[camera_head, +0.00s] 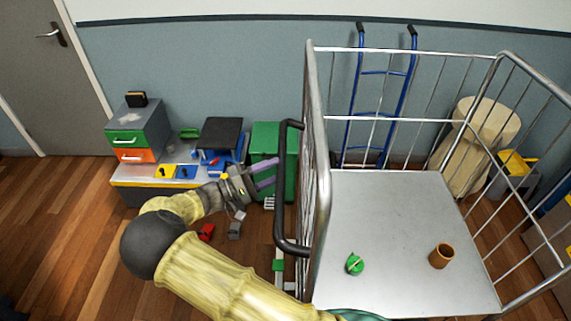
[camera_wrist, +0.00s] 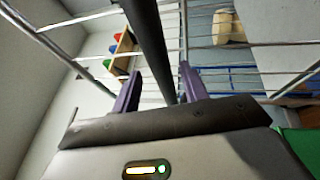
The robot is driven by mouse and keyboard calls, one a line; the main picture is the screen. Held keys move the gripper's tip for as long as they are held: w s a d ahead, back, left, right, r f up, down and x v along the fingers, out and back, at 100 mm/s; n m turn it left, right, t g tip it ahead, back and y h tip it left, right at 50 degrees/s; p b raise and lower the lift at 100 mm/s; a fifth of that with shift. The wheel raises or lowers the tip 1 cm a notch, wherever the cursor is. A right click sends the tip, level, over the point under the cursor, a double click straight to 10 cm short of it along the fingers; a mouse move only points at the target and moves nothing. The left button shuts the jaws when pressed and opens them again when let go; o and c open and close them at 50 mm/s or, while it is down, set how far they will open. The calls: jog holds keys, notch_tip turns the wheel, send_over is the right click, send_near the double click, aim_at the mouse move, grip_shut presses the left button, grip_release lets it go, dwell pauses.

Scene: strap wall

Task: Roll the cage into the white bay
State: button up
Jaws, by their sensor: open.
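The cage (camera_head: 408,222) is a large silver wire cage with a flat grey deck, filling the right of the head view. A black handle (camera_head: 281,205) stands upright on its left side. My gripper (camera_head: 272,170) is left of the handle, fingers pointing at it. In the wrist view, the handle (camera_wrist: 150,40) runs as a dark bar down between the two purple fingers of my open gripper (camera_wrist: 158,82). Gaps seem to remain beside the bar; I cannot tell whether either finger touches it. I see no white bay in either view.
A green object (camera_head: 355,264) and a brown cup (camera_head: 441,256) stand on the cage deck. A low bench (camera_head: 140,176) with drawers and a green bin (camera_head: 266,145) are left of the cage. A blue hand truck (camera_head: 377,100) leans behind it. Bare wood floor lies at left.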

aim_at(285, 164)
jog(key=x, duration=0.3)
jog(key=shift+d, duration=0.3)
jog(key=shift+w+d, duration=0.15)
jog(key=shift+w, duration=0.05)
jog(key=shift+c, duration=0.2)
jog(key=shift+w, duration=0.1)
jog(key=c, duration=0.3)
jog(key=shift+d, duration=0.1)
grip_shut()
